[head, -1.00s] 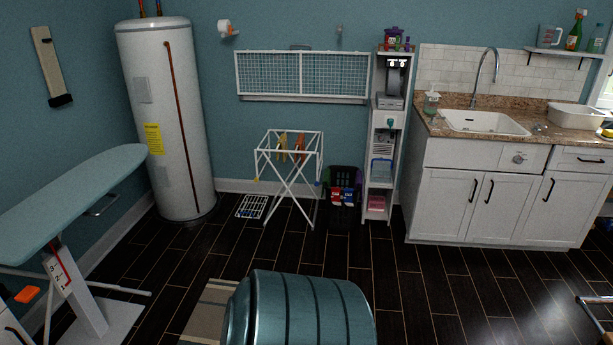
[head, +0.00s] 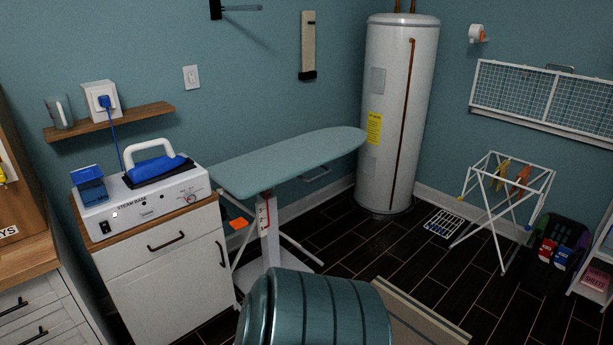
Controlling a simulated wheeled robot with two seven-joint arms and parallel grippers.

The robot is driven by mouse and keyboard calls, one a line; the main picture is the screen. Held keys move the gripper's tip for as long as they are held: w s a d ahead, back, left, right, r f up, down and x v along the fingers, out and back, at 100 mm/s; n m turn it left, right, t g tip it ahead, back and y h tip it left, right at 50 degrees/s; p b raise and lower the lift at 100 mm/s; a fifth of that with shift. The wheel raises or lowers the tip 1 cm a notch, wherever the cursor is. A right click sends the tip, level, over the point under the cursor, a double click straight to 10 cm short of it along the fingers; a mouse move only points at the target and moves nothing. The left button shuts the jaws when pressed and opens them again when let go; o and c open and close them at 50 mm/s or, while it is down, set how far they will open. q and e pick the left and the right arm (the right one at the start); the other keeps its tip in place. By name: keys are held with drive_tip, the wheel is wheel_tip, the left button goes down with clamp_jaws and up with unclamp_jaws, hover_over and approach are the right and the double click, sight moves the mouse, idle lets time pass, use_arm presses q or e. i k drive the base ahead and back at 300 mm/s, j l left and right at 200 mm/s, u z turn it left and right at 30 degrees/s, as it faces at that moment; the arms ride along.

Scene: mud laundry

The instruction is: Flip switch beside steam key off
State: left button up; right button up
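A white steam base (head: 150,208), lettered "STEAM BASE", stands on a small white cabinet at the left. A round knob (head: 191,198) is at the right end of the front. A blue and white iron (head: 154,166) rests on top. A white wall switch (head: 190,77) is above and to the right. I cannot make out a part marked as a steam key. Neither gripper is in view.
A wooden shelf (head: 112,121) holds a white socket box with a blue plug and a glass. An ironing board (head: 290,160) stands right of the cabinet (head: 165,280). A wood-topped drawer unit (head: 30,285) is at the far left.

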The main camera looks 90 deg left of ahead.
sight(105, 226)
drive_tip(key=u, duration=3.75)
